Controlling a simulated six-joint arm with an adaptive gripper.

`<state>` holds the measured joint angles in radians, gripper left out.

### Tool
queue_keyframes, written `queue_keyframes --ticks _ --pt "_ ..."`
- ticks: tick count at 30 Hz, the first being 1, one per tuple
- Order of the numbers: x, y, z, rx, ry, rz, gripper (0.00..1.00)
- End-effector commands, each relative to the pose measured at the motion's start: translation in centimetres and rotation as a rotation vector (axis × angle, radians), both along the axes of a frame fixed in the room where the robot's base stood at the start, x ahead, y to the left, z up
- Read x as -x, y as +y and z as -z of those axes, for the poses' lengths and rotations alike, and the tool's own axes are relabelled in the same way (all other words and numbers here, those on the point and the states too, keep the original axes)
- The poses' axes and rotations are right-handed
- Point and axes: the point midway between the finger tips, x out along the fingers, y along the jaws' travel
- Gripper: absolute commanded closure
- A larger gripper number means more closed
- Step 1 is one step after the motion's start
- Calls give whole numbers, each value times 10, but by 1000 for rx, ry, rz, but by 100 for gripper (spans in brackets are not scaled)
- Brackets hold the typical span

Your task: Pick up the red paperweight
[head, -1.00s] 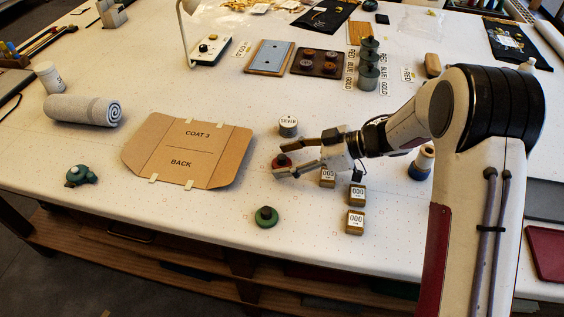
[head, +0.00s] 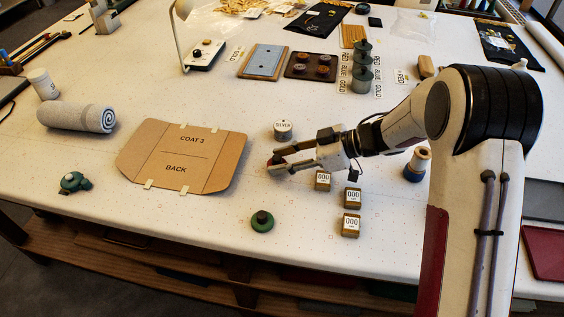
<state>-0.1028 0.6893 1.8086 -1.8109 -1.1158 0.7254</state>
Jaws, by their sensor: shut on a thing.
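The red paperweight (head: 270,163) is a small red piece, mostly hidden between the fingers of my gripper (head: 273,163). My gripper comes in from the right, low over the white table (head: 200,222), and its fingers are shut on the paperweight. I cannot tell whether the paperweight touches the table or is just above it.
A brown coat pattern (head: 180,158) lies to the left. A green paperweight (head: 262,221) stands in front, and a silver-labelled tin (head: 283,130) stands just behind. Several number-labelled blocks (head: 352,198) stand to the right, near a thread spool (head: 417,164). A grey roll (head: 77,117) lies far left.

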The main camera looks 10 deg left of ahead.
Motion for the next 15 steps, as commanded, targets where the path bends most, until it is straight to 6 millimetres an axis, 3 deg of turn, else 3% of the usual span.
queue_keyframes --ticks 15 --pt "0 0 -70 -1 -4 -2 95"
